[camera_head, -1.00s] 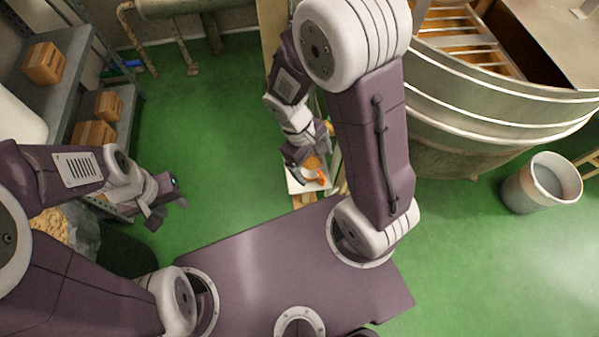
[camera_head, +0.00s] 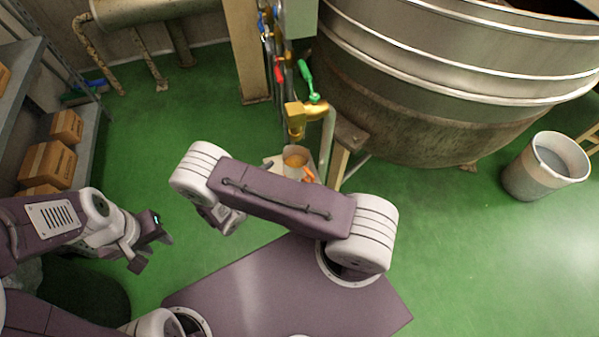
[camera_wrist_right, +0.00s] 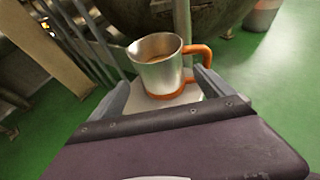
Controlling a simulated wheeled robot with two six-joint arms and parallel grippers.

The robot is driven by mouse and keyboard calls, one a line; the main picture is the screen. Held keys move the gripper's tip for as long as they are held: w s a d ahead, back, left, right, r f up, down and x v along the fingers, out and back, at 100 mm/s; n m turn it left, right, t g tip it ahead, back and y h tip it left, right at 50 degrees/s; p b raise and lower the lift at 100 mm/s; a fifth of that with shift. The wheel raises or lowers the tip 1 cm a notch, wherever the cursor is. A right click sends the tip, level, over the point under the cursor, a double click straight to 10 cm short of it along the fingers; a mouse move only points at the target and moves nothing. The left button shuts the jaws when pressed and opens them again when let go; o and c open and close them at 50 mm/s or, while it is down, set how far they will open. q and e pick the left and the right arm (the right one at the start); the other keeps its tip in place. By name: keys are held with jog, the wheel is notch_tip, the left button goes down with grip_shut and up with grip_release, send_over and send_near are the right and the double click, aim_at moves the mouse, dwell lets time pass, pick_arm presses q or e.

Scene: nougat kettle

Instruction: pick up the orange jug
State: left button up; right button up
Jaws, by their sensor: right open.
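The orange jug (camera_head: 295,157) is a metal pot with an orange handle and an orange base band. It stands upright on a small pale platform (camera_head: 273,162), and my right arm partly covers it in the head view. In the right wrist view the jug (camera_wrist_right: 160,72) stands just beyond and between the fingers of my right gripper (camera_wrist_right: 165,92), its handle to the right. The right gripper is open and holds nothing; the arm hides its fingers in the head view. My left gripper (camera_head: 150,251) is at the left, open and empty, far from the jug.
A large metal kettle (camera_head: 430,90) stands behind and right of the jug. A brass tap (camera_head: 296,115) with a green-handled valve (camera_head: 307,80) is above and behind it. A post (camera_head: 345,150) is close on its right. A bucket (camera_head: 545,165) is at far right. Shelves hold boxes (camera_head: 48,165) at left.

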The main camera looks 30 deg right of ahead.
aim_at(288, 170)
jog(key=x, duration=0.3)
jog(key=shift+f, duration=0.1)
jog(key=b+x, duration=0.2)
jog(key=x, duration=0.3)
jog(key=shift+d, duration=0.1)
jog(key=c, duration=1.8)
